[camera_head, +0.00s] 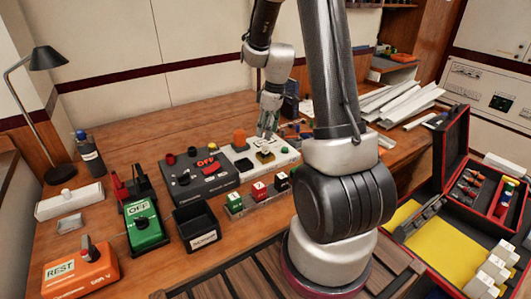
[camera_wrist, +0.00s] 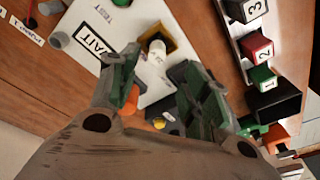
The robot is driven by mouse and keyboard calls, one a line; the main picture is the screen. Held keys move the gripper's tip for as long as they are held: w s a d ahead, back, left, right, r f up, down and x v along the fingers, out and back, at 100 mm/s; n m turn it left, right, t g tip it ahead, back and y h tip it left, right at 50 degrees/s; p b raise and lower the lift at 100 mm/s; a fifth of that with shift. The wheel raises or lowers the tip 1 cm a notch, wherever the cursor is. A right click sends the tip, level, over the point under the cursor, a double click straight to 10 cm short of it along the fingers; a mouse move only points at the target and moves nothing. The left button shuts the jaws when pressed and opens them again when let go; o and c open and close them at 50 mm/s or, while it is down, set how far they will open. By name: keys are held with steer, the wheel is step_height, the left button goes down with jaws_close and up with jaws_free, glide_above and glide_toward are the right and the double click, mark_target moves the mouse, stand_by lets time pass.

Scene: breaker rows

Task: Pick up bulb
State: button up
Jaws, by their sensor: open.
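A small whitish bulb (camera_wrist: 157,50) stands at a yellow-edged dark socket (camera_wrist: 160,34) on a white test box with a WAIT label (camera_wrist: 95,40). The white box (camera_head: 285,154) and its socket (camera_head: 265,157) also show in the head view, where I cannot clearly make out the bulb. My gripper (camera_head: 267,134) points down just above the box. In the wrist view my gripper (camera_wrist: 158,78) is open and empty, with the bulb in line with the gap between its fingers. I cannot tell the exact height between them.
Numbered blocks (camera_head: 259,192) on a rail and an open black bin (camera_head: 196,222) are in front. An orange button (camera_head: 239,138) is near my gripper. An open red case (camera_head: 440,235) lies right.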

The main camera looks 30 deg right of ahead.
mark_target(266, 144)
steer(key=shift+w+f+n, duration=0.1)
steer(key=shift+w+n, duration=0.15)
steer(key=shift+n, duration=0.45)
steer(key=shift+f, duration=0.4)
steer(key=f, duration=0.7)
steer(key=shift+w+a, duration=0.15)
steer(key=shift+a, duration=0.05)
steer(key=c, duration=1)
